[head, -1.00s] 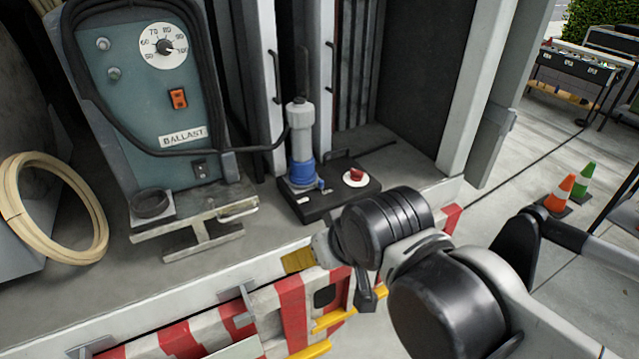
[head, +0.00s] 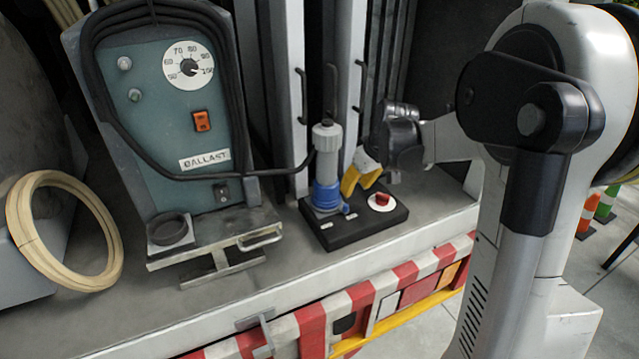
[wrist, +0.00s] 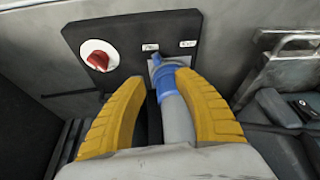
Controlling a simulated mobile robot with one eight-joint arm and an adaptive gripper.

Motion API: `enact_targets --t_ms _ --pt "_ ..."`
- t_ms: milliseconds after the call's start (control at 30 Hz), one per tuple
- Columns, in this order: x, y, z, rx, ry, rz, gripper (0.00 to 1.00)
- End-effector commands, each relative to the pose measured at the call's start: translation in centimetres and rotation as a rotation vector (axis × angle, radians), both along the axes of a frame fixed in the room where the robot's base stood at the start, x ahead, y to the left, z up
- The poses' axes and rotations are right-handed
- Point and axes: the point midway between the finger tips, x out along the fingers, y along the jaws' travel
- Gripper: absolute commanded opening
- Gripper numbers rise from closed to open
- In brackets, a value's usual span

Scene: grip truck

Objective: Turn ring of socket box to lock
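The socket box (head: 340,236) is a black base on the truck bed, with an upright grey plug (head: 327,150) and a blue ring (head: 326,195) with a small lug at its foot. The blue ring also shows in the wrist view (wrist: 168,82), partly hidden by my right finger. Two small white labels lie near the ring; their text is too small to read surely. My gripper (head: 359,183) is open, its yellow fingers just right of the ring in the head view. In the wrist view my gripper (wrist: 160,80) has its fingers apart, and nothing is visibly clamped.
A black cable runs from the plug to the ballast unit (head: 165,120) at left. Metal cabinet posts with handles stand behind.

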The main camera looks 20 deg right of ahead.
Motion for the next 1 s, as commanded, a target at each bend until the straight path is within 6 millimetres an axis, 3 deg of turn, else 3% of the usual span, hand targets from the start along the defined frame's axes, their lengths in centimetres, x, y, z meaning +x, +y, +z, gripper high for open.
enact_targets --t_ms 233,600,800,1000 --pt "1.2 -0.6 -2.5 0.003 0.004 0.007 0.37" --pt "3.8 -0.1 -9.0 0.003 0.003 0.006 0.37" --pt "4.5 0.0 -10.5 0.003 0.003 0.006 0.37" --pt "4.5 0.0 -10.6 0.003 0.003 0.006 0.37"
